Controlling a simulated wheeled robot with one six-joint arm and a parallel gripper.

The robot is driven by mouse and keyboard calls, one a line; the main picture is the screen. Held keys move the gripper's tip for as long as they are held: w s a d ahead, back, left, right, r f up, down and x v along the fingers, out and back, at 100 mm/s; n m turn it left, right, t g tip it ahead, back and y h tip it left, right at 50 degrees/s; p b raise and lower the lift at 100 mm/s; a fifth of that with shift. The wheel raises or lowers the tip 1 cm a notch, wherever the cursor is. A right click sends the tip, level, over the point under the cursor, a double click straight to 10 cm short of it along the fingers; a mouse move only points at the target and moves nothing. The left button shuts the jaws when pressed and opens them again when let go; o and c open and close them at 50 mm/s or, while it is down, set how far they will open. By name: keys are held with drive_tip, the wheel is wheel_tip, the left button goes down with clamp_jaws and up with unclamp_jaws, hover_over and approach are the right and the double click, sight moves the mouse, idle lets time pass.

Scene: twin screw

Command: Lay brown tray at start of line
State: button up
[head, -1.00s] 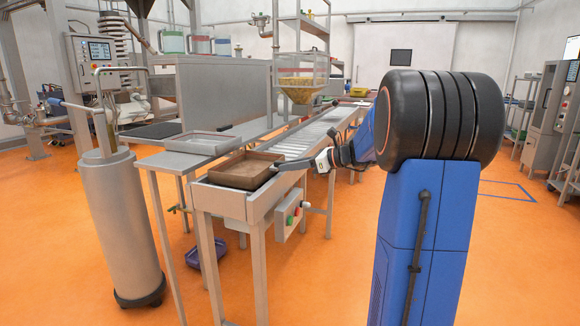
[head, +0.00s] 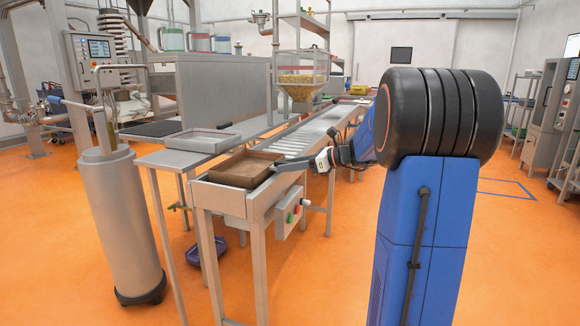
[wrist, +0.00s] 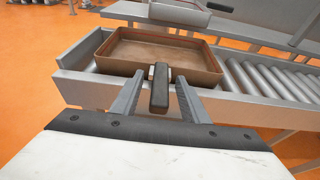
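The brown tray (head: 246,178) is a shallow, empty open box at the near end of the roller line (head: 298,141). In the wrist view the brown tray (wrist: 115,66) lies level or nearly so, between the line's side rails; I cannot tell if its underside fully touches down. My gripper (head: 280,167) reaches in from the right to the tray's near right wall.
A grey tray (head: 203,142) lies on the side table (head: 155,160) left of the line. A control box with buttons (head: 291,214) hangs on the line's near side. A hopper (head: 302,80) stands over the line further back. A tall grey cylinder (head: 120,220) stands left.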

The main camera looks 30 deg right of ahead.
drive_tip(key=v, duration=1.7)
drive_tip(key=shift+s+d, duration=0.15)
idle(0.3)
drive_tip(key=s+a+f+n+g+h, duration=0.1)
drive_tip(key=s+a+f+n+g, duration=0.2)
drive_tip(key=a, duration=0.5)
drive_tip(key=s+a+f+n+g, duration=0.1)
drive_tip(key=s+a+f+n, duration=0.25)
drive_tip(key=a, duration=0.35)
drive_tip(key=s+a+f+n+g+h, duration=0.1)
drive_tip(key=s+a+f+n+g, duration=0.15)
drive_tip(key=a+n, duration=0.4)
drive_tip(key=s+a+f+n+h, duration=0.3)
drive_tip(key=s+f+n, duration=0.2)
drive_tip(key=s+n, duration=0.2)
drive_tip(key=s+a+f+n+h, duration=0.4)
drive_tip(key=s+f+n, duration=0.2)
drive_tip(key=s+n, duration=0.2)
drive_tip(key=shift+s, duration=1.3)
drive_tip(key=shift+a, duration=0.15)
